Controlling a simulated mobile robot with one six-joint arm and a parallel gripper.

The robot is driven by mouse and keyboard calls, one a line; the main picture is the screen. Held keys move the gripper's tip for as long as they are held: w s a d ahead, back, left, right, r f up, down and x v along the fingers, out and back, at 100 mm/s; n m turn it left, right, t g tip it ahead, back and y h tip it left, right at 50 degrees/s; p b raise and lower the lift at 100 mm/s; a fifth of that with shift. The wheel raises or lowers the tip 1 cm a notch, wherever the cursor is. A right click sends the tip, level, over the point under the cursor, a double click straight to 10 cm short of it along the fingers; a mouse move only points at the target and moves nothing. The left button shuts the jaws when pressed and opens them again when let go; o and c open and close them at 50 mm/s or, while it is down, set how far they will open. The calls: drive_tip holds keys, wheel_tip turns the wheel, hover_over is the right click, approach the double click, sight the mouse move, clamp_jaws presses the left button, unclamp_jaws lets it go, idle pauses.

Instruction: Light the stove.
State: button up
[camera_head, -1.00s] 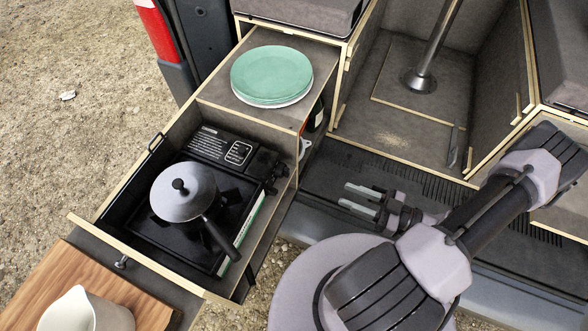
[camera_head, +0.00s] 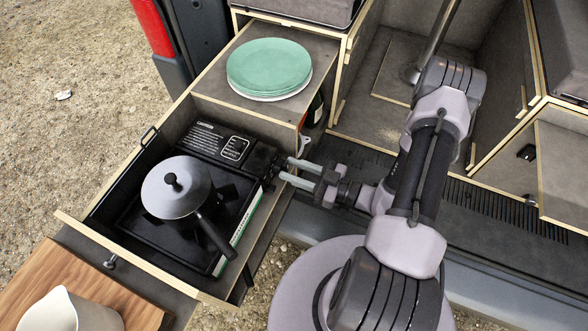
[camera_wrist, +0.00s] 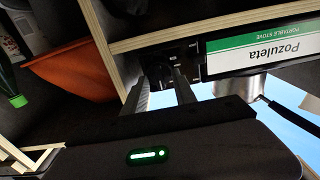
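Beside the label is a dark control knob (camera_wrist: 159,74). My gripper (camera_head: 284,168) is at the stove's right side, its two fingers apart. In the wrist view, the fingertips (camera_wrist: 160,84) point at the knob, one to each side of it. I cannot tell whether they touch it. No flame is visible; the pot covers the burner.
The drawer's wooden walls (camera_head: 150,262) surround the stove closely. Green plates (camera_head: 269,66) stand on the shelf behind. A cutting board (camera_head: 62,265) with a white jug (camera_head: 68,312) is at the lower left. An orange container (camera_wrist: 72,72) lies left in the wrist view.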

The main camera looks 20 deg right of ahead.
clamp_jaws()
drive_tip(key=n+p, duration=0.1)
drive_tip(key=n, duration=0.4)
drive_tip(key=shift+p, duration=0.3)
drive_tip(key=n+p, duration=0.1)
drive_tip(key=n, duration=0.5)
drive_tip(key=shift+s+a+f, duration=0.1)
drive_tip(key=n, duration=0.6)
drive_tip(key=shift+f+n, duration=0.1)
drive_tip(key=shift+n, duration=0.3)
drive_tip(key=n, duration=0.6)
drive_tip(key=shift+f, duration=0.1)
drive_tip(key=shift+n, duration=0.3)
